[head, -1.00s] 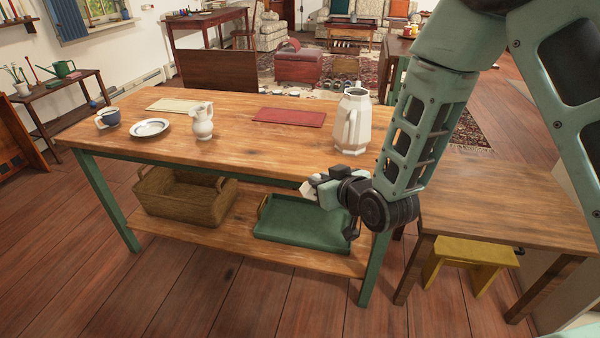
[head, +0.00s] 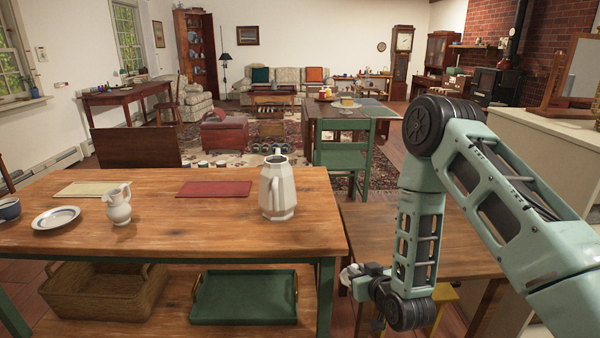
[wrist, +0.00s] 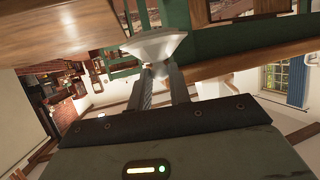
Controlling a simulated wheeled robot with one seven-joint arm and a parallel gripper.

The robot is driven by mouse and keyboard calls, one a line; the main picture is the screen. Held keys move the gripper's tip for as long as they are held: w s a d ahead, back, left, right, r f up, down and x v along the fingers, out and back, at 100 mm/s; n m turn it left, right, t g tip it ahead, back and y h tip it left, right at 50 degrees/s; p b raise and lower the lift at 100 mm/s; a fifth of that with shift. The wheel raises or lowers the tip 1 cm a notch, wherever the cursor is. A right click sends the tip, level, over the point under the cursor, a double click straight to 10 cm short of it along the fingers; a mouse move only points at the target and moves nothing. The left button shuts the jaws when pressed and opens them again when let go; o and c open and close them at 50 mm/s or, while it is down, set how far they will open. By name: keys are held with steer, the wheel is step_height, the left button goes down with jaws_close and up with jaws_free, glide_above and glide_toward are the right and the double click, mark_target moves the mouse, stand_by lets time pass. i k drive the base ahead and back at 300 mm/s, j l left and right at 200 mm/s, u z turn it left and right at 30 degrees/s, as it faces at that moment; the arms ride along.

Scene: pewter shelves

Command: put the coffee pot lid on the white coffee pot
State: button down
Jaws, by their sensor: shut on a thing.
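The white coffee pot (head: 277,190) stands upright on the wooden table, near its right end. It is faceted, with a handle on its side, and its top is open with no lid on it. My gripper (head: 350,276) is beyond the table's right end, lower than the tabletop. In the wrist view my gripper (wrist: 165,78) is shut on a white, flared piece, the coffee pot lid (wrist: 155,46). The lid also shows as a small white shape in the head view (head: 347,272).
The table (head: 230,235) also bears a white pitcher (head: 118,204), a plate (head: 56,218), a blue cup (head: 9,209) and a red mat (head: 214,189). Its lower shelf holds a basket (head: 105,300) and a green tray (head: 245,296). A lower wooden table (head: 375,222) stands to the right.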

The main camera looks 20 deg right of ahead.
mark_target(276, 160)
steer(key=z, duration=0.9)
steer(key=i+z, duration=0.1)
steer(key=z, duration=0.75)
steer(key=j+z, duration=0.1)
steer(key=z, duration=0.8)
steer(key=j+z, duration=0.1)
steer(key=z, duration=0.8)
steer(key=j+z, duration=0.1)
steer(key=z, duration=0.35)
steer(key=j+z, duration=0.1)
steer(key=z, duration=0.8)
steer(key=k+j+z, duration=0.1)
steer(key=k+z, duration=0.15)
steer(key=u, duration=0.4)
steer(key=k+j+u, duration=0.1)
steer(key=u, duration=0.75)
steer(key=j+u, duration=0.15)
steer(key=u, duration=0.7)
steer(key=j+u, duration=0.15)
steer(key=u, duration=0.25)
